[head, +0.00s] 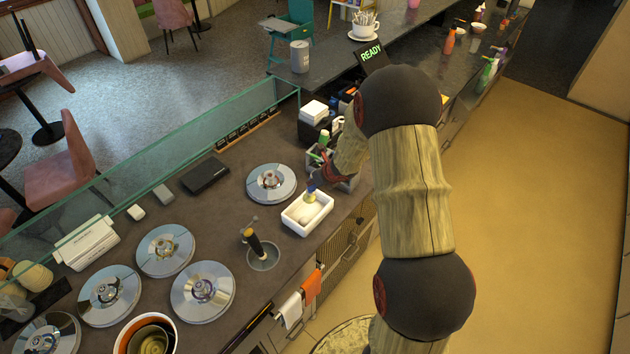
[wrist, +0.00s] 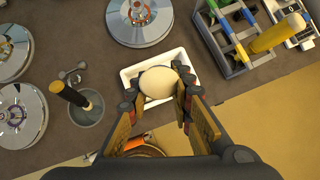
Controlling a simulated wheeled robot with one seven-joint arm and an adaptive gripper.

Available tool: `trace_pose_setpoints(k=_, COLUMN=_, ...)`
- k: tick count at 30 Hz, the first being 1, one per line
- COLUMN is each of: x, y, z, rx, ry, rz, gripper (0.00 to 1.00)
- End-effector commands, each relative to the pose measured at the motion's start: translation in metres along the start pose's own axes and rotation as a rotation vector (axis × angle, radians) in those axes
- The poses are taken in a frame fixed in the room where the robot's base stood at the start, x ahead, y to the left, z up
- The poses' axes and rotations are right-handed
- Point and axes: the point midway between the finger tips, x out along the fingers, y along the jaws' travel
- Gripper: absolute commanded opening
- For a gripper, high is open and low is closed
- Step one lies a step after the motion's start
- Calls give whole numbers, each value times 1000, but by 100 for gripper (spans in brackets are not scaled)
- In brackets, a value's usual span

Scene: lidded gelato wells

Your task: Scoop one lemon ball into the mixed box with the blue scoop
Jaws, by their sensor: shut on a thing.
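My gripper (head: 318,180) is over the white rectangular box (head: 291,222) on the counter, which also shows in the wrist view (wrist: 127,76). It is shut on the blue scoop (head: 311,187); only a small blue part shows below the fingers in the head view, with a bit of yellow under it. In the wrist view my fingertips (wrist: 160,92) stand on either side of a pale oval (wrist: 158,82) over the box. I cannot tell whether this is a ball in the box or part of the scoop. A pale rounded shape also shows in the box in the head view.
Several round metal lids (head: 203,291) cover the counter to the left. An open tub with an orange rim (head: 172,322) is at the bottom left. A grey caddy (wrist: 233,68) with coloured handles stands right of the box.

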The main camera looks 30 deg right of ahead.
Motion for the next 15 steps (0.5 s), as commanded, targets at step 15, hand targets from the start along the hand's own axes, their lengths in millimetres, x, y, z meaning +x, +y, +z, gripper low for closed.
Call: trace_pose_setpoints(k=15, x=3, y=-1, z=-9, rx=1, ry=-52, rz=-2, gripper=0)
